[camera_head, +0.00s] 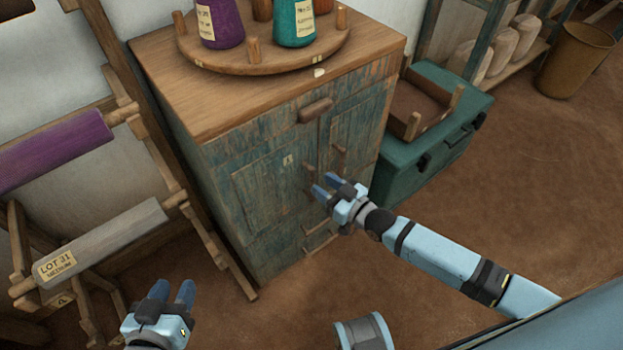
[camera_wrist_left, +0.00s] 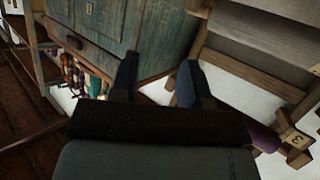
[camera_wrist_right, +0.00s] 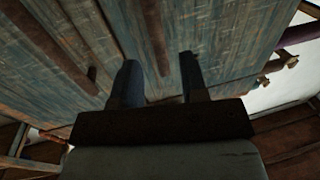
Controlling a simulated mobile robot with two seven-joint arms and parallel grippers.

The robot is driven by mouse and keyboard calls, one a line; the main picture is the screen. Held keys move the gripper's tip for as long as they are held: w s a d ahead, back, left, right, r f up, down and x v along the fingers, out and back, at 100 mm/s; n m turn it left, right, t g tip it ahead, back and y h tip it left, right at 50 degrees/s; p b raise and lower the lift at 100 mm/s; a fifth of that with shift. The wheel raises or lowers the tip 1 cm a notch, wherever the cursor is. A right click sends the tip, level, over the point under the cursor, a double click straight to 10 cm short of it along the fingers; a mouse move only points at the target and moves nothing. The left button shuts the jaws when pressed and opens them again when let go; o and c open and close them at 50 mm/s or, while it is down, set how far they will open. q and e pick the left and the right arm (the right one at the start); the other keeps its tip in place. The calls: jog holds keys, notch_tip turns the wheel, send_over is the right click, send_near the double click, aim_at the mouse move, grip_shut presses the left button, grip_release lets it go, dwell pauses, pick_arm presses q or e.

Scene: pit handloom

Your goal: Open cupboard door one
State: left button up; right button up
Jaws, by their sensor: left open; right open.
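The wooden cupboard has worn blue-green doors. Door one (camera_head: 262,192), on the left, bears a small numbered tag (camera_head: 288,160) and looks shut. Its upright wooden handle (camera_head: 309,178) is near the middle seam. My right gripper (camera_head: 322,186) is open in front of this handle. In the right wrist view, the open right gripper (camera_wrist_right: 159,62) points at the door front, and a handle bar (camera_wrist_right: 153,38) shows between the finger lines; contact cannot be told. My left gripper (camera_head: 173,290) is open and empty, low in front of the loom frame; it also shows in the left wrist view (camera_wrist_left: 160,75).
The other door (camera_head: 356,125) has its own handle (camera_head: 340,160), close to my right gripper. A wooden pull (camera_head: 316,110) sits above. A round tray (camera_head: 262,57) with cones stands on top. A green chest (camera_head: 440,130) is at right, rollers at left.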

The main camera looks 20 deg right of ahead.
aim_at(312, 197)
pick_arm(q)
jog(key=shift+w+d+r+t+h+b, duration=0.15)
jog(key=shift+w+d+r+t+b, duration=0.1)
jog(key=shift+r, duration=0.15)
jog(key=shift+w+d+r+t+h+b, duration=0.1)
jog(key=shift+d+r+t+h, duration=0.05)
jog(key=shift+r+t, duration=0.15)
pick_arm(e)
jog(key=shift+x, duration=2.2)
pick_arm(q)
jog(key=shift+r, duration=0.1)
pick_arm(e)
jog(key=shift+c, duration=0.2)
grip_shut()
